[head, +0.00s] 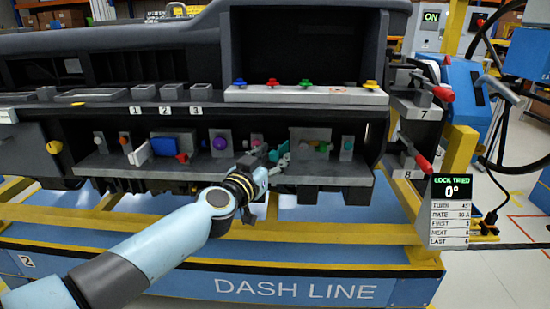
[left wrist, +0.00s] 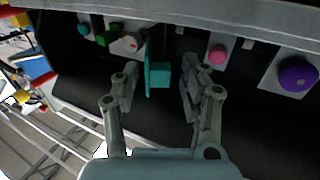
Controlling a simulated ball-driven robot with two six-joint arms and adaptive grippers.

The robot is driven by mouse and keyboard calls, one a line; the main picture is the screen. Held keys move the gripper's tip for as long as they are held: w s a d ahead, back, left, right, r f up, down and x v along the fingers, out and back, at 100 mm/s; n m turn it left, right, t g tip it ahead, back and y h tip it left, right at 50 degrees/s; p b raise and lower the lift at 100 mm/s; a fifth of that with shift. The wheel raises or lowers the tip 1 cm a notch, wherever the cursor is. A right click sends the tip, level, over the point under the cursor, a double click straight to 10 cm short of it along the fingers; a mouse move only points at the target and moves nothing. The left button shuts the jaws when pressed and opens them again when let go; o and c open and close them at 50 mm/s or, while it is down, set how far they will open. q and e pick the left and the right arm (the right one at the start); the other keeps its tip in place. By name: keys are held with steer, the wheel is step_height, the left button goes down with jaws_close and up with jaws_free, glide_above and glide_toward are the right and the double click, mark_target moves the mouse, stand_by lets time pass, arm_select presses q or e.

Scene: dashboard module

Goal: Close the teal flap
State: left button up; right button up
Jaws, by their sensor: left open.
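The teal flap (left wrist: 149,79) shows in the left wrist view as a thin upright plate, seen nearly edge-on, with a small teal block on its right side. In the head view a bit of teal (head: 274,155) shows at the lower shelf, largely hidden by my gripper. My left gripper (left wrist: 160,82) is open, with one finger on each side of the flap and visible gaps between. In the head view my left gripper (head: 265,163) is at the middle of the lower shelf. Whether a finger touches the flap is unclear. My right gripper is not in view.
A pink knob (left wrist: 217,54) and a purple knob (left wrist: 298,75) lie to the right of the flap in the left wrist view. A green knob (left wrist: 101,39) is to its left. The grey shelf edge (head: 180,175) runs below the controls.

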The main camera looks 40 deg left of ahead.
arm_select(q)
steer(key=shift+w+a, duration=0.1)
steer(key=shift+w, duration=0.55)
jaws_close()
